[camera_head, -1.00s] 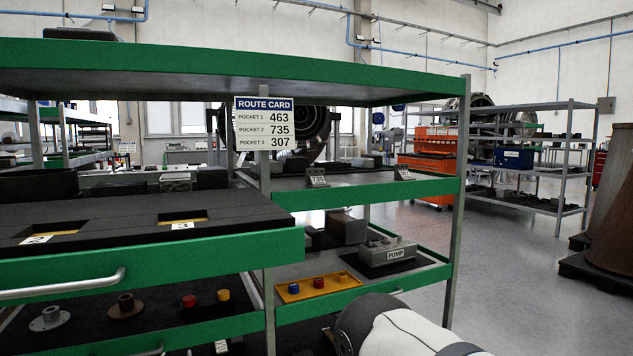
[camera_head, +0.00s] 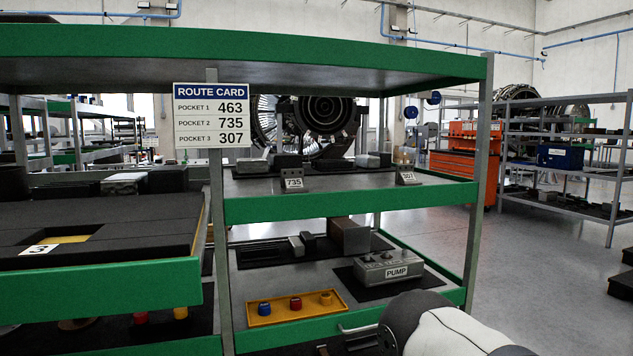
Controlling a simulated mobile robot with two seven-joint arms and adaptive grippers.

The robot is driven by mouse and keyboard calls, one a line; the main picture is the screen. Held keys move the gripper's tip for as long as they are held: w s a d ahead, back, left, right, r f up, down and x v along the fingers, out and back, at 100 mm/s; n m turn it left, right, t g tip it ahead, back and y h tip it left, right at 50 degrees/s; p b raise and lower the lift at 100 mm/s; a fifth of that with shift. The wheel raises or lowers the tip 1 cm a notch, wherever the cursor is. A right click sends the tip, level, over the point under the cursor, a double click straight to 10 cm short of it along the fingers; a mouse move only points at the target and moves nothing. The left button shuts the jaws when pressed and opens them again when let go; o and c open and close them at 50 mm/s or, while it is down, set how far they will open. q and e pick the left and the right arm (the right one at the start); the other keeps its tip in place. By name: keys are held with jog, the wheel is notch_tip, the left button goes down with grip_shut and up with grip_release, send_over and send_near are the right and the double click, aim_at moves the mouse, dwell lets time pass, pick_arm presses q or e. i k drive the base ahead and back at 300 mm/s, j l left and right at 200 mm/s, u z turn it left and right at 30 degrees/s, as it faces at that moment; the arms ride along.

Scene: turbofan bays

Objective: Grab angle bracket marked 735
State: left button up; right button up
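The angle bracket marked 735 (camera_head: 293,181) stands on the upper right shelf of the green rack, near its front edge, with its number facing me. A second bracket marked 307 (camera_head: 408,177) stands to its right on the same shelf. The route card (camera_head: 212,116) on the rack post reads pocket 1 463, pocket 2 735, pocket 3 307. A white and dark arm link of mine shows at the bottom right, below the shelves. Neither gripper's fingers are in the picture.
The left drawer holds a dark foam insert (camera_head: 140,219) with a pocket labelled 3 (camera_head: 40,249). Below the bracket shelf are a pump (camera_head: 388,267) and a yellow tray (camera_head: 297,307) with coloured caps. A rack post (camera_head: 219,220) stands left of the brackets. Open floor lies right of the rack.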

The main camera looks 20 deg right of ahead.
aim_at(291, 180)
jog(key=i+l, duration=0.1)
jog(key=l, duration=0.4)
jog(key=i+l, duration=0.1)
jog(key=l, duration=0.4)
jog(key=i+l, duration=0.1)
jog(key=l, duration=0.4)
